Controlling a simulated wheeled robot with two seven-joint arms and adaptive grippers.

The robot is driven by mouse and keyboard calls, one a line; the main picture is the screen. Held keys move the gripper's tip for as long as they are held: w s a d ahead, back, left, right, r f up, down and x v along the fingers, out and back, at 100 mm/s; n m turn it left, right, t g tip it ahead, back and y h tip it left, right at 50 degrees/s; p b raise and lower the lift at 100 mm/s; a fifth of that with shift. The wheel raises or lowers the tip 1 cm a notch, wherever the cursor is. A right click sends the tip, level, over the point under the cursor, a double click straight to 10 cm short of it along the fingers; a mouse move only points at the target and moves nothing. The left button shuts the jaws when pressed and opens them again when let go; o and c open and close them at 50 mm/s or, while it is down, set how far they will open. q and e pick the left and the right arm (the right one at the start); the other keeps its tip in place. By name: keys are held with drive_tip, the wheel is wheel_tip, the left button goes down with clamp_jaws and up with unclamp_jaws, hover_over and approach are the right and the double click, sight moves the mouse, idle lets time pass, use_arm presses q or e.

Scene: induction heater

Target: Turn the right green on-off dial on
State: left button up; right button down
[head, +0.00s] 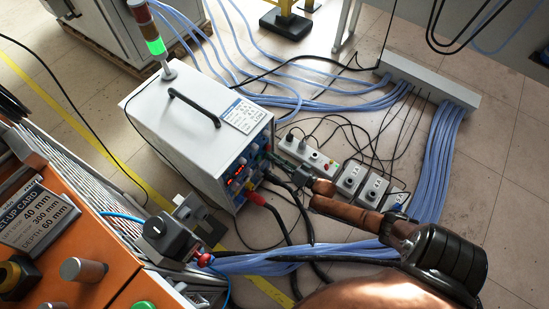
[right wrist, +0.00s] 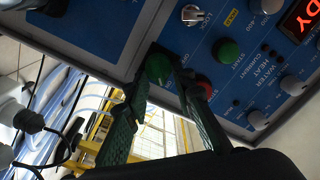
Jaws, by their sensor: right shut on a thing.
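The induction heater is a pale grey box (head: 185,105) with a blue control front, seen in the head view. In the right wrist view its blue panel (right wrist: 205,45) fills the top. The green on-off dial (right wrist: 158,68) sits at the panel's lower left edge. My right gripper (right wrist: 160,82) is shut on this dial, one finger on each side, and the fingers hide part of it. In the head view my right gripper (head: 283,162) reaches the heater's front from the right; the dial is not clear there. My left gripper is not in view.
A green START button (right wrist: 228,50) and a red button (right wrist: 201,88) lie close to the right finger. Black cables with a red connector (head: 256,198) leave the heater's front. A power strip (head: 305,155) and blue hoses lie behind my right gripper. An orange bench (head: 85,255) stands lower left.

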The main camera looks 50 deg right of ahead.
drive_tip(key=c, duration=1.6)
unclamp_jaws()
drive_tip(key=s, duration=0.8)
drive_tip(key=s+d, duration=0.1)
drive_tip(key=s, duration=0.3)
